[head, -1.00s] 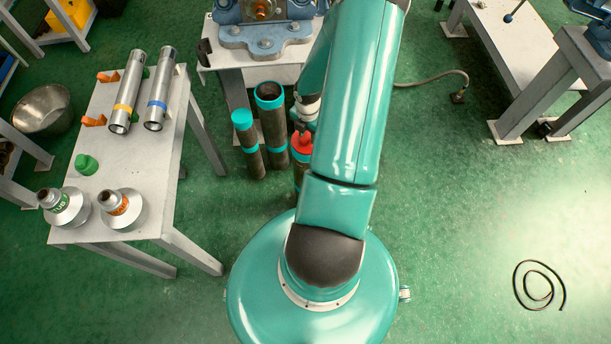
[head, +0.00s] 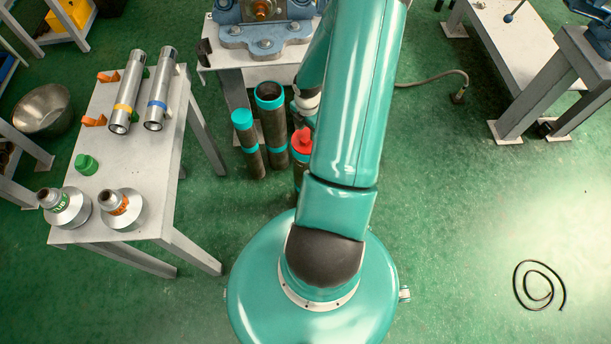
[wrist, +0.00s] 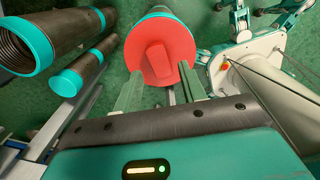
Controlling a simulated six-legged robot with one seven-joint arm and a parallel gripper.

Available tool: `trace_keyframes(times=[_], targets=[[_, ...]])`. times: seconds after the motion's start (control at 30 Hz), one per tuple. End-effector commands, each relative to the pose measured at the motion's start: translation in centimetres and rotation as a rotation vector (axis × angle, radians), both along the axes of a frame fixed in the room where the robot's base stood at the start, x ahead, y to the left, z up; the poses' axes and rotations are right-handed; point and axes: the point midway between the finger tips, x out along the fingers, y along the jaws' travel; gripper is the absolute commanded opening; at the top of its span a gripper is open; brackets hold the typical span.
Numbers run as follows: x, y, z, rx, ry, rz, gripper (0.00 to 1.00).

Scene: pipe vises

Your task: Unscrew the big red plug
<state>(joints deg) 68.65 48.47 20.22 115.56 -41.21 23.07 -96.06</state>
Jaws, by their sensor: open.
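The big red plug (head: 302,142) sits on the top end of a dark upright pipe with a teal band (head: 300,157), left of my arm in the head view. In the wrist view the red plug (wrist: 160,58) shows as a round disc with a raised grip bar across its middle. My gripper (wrist: 161,88) is open, with its two pale green fingers at the plug's lower left and lower right edges. The fingers hold nothing, and I cannot tell whether they touch the plug. My arm hides part of the plug's surroundings in the head view.
Two dark pipes with teal ends (head: 243,120) (head: 270,100) stand close to the left of the plug. A white table (head: 150,190) at left carries silver tubes, flanged fittings and a green cap (head: 86,164). A blue vise (head: 262,30) stands behind.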

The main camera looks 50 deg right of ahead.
Motion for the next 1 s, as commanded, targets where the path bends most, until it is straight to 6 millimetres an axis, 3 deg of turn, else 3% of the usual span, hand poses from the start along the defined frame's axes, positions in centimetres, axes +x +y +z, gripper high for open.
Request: trace_keyframes(times=[0.5,0.77,1.0], targets=[[0.11,0.02,0.03,-0.001,0.001,-0.953,0.41],[0.10,0.02,0.03,0.000,0.000,-1.172,0.41],[0.12,0.01,0.04,-0.001,0.000,-1.606,0.41]])
